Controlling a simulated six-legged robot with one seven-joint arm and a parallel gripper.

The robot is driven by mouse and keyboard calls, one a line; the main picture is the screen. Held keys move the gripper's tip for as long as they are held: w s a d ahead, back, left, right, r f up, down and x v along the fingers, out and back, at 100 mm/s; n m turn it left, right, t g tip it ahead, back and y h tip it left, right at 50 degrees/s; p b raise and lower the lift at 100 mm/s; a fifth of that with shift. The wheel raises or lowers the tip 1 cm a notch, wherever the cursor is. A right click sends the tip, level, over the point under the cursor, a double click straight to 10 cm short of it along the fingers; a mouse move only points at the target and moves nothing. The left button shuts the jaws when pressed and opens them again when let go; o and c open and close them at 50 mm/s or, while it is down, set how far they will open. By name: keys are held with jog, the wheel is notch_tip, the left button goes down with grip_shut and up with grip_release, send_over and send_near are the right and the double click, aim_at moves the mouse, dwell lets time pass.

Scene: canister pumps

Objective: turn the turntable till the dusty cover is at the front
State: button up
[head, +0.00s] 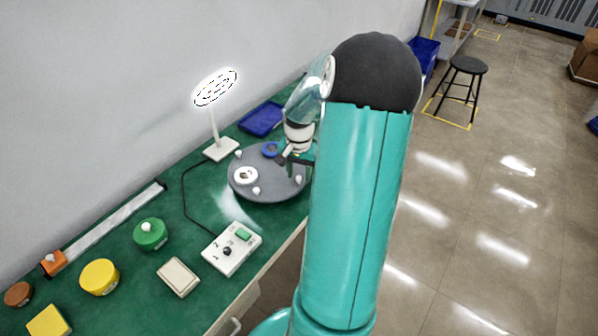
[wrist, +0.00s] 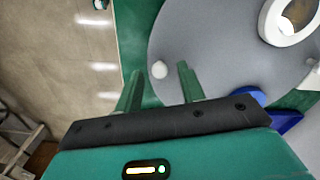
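The turntable (head: 270,187) is a grey disc on the green bench, with several white knobs near its rim. A white ring-shaped cover (head: 246,176) sits on its left part; the wrist view shows it at the upper right (wrist: 271,24), with a brownish middle. A blue round cover (head: 269,150) sits at the back, partly hidden by my gripper in the wrist view. I cannot tell which is dusty. My gripper (wrist: 161,84) is open over the disc's right part. A white knob (wrist: 159,69) shows just beyond and between its fingertips; contact is unclear.
A lit lamp (head: 221,149) and a blue tray (head: 261,119) stand behind the turntable. A white control box (head: 232,248) with a green button is in front of it. Green (head: 150,235) and yellow (head: 99,278) round pieces lie further left. Open floor is on the right.

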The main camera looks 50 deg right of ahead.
aim_at(303, 176)
grip_shut()
jog(key=shift+d, duration=0.2)
jog(key=shift+w+d+n, duration=0.2)
jog(key=shift+d+n, duration=0.5)
jog(key=shift+n, duration=0.05)
jog(key=shift+w+d+n, duration=0.15)
jog(key=shift+d+n, duration=0.5)
jog(key=shift+n, duration=0.1)
jog(key=shift+w+d+n, duration=0.35)
jog(key=shift+d+n, duration=0.5)
jog(key=shift+n, duration=0.15)
jog(key=shift+w+d+n, duration=0.6)
jog(key=shift+d+n, duration=0.15)
jog(key=shift+n, duration=0.2)
jog(key=shift+w+d+n, duration=0.6)
jog(key=shift+d+n, duration=0.1)
jog(key=shift+n, duration=0.25)
jog(key=shift+w+d+r+n, duration=0.1)
jog(key=shift+w+d+n, duration=0.35)
jog(key=shift+w+n, duration=0.35)
jog(key=shift+w+d+n, duration=0.45)
jog(key=shift+w+n, duration=0.15)
jog(key=shift+n, duration=0.3)
